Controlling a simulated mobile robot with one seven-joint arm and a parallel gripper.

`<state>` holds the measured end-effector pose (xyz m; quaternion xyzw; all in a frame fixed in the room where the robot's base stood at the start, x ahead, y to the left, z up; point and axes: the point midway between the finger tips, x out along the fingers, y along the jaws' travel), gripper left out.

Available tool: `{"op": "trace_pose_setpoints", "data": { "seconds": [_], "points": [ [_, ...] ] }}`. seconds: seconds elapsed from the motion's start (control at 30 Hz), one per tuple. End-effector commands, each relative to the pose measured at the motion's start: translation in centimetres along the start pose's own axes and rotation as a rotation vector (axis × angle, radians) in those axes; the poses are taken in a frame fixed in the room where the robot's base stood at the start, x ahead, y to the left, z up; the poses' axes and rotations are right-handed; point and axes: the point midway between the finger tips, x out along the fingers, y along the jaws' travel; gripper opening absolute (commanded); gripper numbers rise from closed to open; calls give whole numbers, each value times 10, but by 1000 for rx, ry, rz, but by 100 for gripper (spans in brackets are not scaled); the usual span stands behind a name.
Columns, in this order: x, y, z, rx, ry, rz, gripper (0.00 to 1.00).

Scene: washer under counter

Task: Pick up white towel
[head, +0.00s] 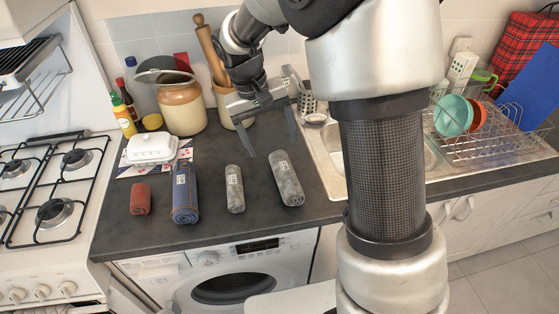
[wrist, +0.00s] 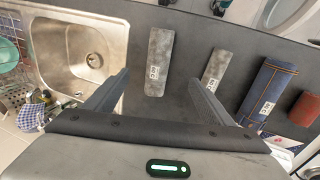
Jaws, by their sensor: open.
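Rolled towels lie in a row on the dark counter; none is plainly white. The two palest are a larger light grey towel (head: 287,178) at the right and a smaller grey towel (head: 234,188) left of it. In the wrist view the larger grey towel (wrist: 159,62) lies between and beyond my fingertips, and the smaller grey towel (wrist: 214,68) is to its right, partly near my right finger. My gripper (head: 270,145) is open and empty above the counter, behind the grey towels. It also shows in the wrist view (wrist: 157,76).
A blue towel (head: 184,193) and a red towel (head: 140,199) lie to the left. A white butter dish (head: 152,148), a jar (head: 182,108) and bottles stand behind. The sink (wrist: 86,45) and dish rack (head: 490,132) are right in the head view; the stove (head: 50,190) is left.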

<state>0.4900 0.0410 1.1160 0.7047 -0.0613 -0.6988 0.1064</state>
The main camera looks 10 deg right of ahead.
Motion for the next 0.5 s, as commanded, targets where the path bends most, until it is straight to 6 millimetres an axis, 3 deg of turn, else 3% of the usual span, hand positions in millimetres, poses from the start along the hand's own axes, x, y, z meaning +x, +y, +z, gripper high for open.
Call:
{"op": "trace_pose_setpoints", "data": {
  "seconds": [0.3, 0.5],
  "points": [
    [70, 1, 2, 0, -6, 1, 77],
    [100, 1, 1, 0, -3, 0, 77]
  ]
}}
